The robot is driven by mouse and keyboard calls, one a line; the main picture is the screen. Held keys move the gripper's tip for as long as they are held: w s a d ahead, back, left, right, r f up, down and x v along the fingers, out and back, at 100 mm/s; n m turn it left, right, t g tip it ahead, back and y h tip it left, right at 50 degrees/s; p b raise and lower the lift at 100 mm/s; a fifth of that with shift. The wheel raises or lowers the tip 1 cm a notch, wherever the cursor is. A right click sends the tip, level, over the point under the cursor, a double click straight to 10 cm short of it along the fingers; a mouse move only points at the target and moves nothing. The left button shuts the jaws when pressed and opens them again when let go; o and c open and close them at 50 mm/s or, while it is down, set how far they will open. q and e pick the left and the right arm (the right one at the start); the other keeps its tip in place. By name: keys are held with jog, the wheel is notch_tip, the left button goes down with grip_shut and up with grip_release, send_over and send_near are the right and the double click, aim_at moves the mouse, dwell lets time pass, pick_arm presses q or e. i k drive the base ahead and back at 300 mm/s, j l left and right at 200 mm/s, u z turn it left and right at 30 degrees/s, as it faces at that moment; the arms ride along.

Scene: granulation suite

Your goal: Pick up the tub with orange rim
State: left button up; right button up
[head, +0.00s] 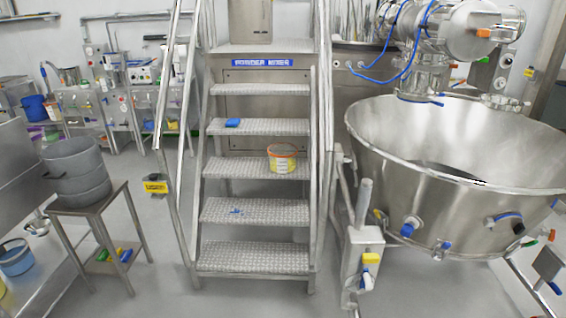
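The tub with orange rim (282,160) stands upright on a middle tread of the metal stairs, toward the right side of that tread. It looks pale and partly see-through, with yellow on its lower part and an orange ring at the top. Neither of my grippers shows in the head view.
The metal stairs (254,210) have handrails on both sides. A blue item (232,122) lies on a higher tread. A large steel bowl (450,170) stands to the right. Grey stacked buckets (78,172) sit on a small table at left. The floor before the stairs is clear.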

aim_at(282, 157)
jog(key=z, duration=0.2)
jog(key=i+j+z, duration=0.2)
jog(key=z, duration=0.2)
jog(key=i+j+z, duration=0.15)
jog(key=j+z, duration=0.2)
jog(key=i+j+z, duration=0.15)
jog(key=z, duration=0.25)
jog(key=j, duration=0.1)
